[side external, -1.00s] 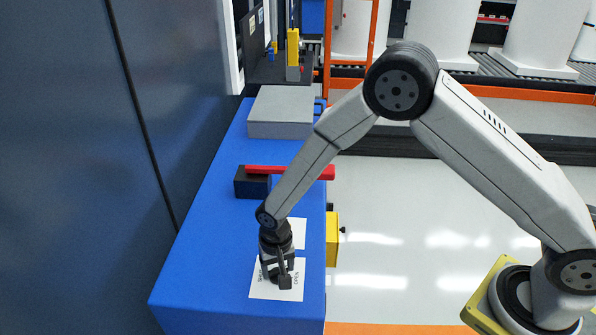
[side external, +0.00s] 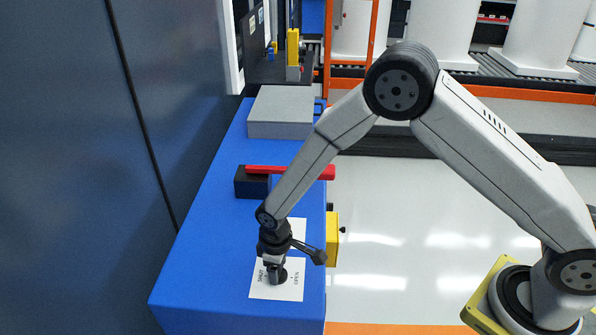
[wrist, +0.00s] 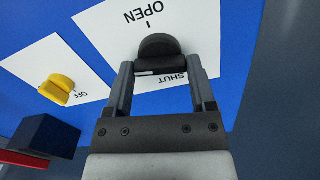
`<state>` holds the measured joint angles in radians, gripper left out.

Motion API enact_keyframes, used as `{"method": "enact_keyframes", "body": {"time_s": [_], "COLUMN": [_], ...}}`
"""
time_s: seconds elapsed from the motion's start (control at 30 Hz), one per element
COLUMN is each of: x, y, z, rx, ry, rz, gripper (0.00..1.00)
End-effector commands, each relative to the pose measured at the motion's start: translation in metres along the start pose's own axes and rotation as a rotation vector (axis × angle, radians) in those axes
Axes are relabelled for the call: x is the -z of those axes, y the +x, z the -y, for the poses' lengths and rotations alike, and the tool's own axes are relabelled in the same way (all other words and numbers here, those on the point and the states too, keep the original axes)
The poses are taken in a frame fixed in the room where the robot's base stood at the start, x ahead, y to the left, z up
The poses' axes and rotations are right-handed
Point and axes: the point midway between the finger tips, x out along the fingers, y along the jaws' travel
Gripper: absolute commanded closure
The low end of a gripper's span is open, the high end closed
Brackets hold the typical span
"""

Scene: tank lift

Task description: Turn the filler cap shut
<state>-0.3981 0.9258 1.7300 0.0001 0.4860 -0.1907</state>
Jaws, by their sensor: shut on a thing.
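The filler cap (wrist: 158,46) is a black round knob on a white plate (wrist: 98,18) marked OPEN and SHUT. In the wrist view its pale mark is at the edge nearest my gripper, beside the word SHUT, on the side away from OPEN. My gripper (wrist: 161,67) is shut on the cap, one finger on each side. In the side view my gripper (side external: 275,268) points down at the plate (side external: 290,291), and the cap is a small dark shape mostly hidden by the fingers.
A yellow knob (wrist: 58,88) marked OFF sits on a neighbouring white plate. A dark block (side external: 250,184) with a red bar (side external: 320,172) and a grey box (side external: 280,112) stand farther back on the blue surface (side external: 205,240). A dark wall (side external: 75,180) rises at left.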

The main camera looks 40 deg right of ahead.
Motion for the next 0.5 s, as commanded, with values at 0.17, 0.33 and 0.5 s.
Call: {"method": "enact_keyframes", "body": {"time_s": [0.17, 0.33, 0.5], "x": [0.0006, 0.0006, 0.0006], "y": [-0.0006, -0.0007, -0.0007], "z": [-0.0001, -0.0001, -0.0001], "rx": [0.0, -0.001, -0.001], "ry": [-0.168, -0.33, -0.492], "rz": [-0.001, -0.001, -0.002], "gripper": [0.88, 0.88, 0.88]}}
